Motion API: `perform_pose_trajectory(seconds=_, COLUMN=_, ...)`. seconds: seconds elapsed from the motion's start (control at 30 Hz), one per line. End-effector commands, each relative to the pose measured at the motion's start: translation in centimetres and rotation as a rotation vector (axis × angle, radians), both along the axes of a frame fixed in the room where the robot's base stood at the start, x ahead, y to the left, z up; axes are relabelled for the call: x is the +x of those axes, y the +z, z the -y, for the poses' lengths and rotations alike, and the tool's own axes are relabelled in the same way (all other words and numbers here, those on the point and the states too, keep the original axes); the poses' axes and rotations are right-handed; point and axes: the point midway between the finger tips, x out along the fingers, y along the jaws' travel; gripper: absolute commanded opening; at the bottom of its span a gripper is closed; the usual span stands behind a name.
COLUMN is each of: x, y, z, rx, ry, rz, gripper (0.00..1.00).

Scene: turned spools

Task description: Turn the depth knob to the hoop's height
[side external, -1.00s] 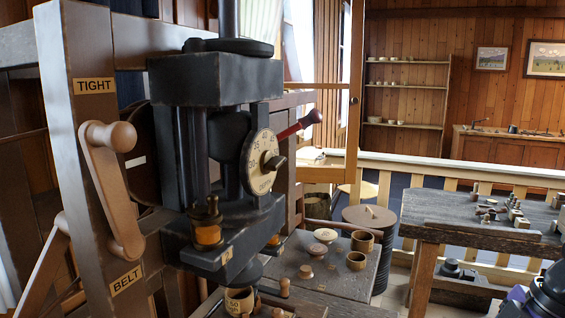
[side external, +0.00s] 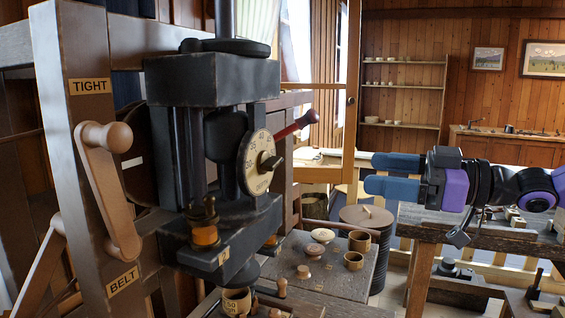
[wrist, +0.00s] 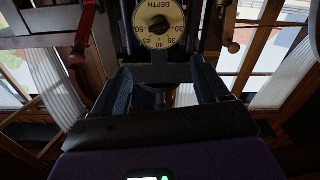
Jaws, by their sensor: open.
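The depth dial (side external: 254,163) is a cream disc with dark numbers on the front of the dark press (side external: 212,82). A dark knob (side external: 270,162) stands out from its middle. In the wrist view the dial (wrist: 160,20) appears upside down with "DEPTH" readable, ahead of the fingers; its knob (wrist: 158,26) is near the top. My gripper (side external: 368,174) has two blue fingers apart and empty, to the right of the dial and clear of it. Both fingers also show in the wrist view (wrist: 162,82).
A red-handled lever (side external: 300,123) juts out behind the dial. A wooden crank (side external: 108,190) is on the post between "TIGHT" and "BELT" labels. Turned wooden pieces (side external: 322,236) stand on the low bench below. Open air lies between my gripper and the dial.

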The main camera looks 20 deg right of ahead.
Motion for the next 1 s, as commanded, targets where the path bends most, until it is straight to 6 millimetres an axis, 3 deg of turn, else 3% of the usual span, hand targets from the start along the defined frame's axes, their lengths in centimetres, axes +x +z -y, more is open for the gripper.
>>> perform_pose_trajectory(seconds=1.0, x=10.9, y=-0.1, z=-10.8, rx=-0.003, ry=-0.002, rz=-0.004, gripper=0.74)
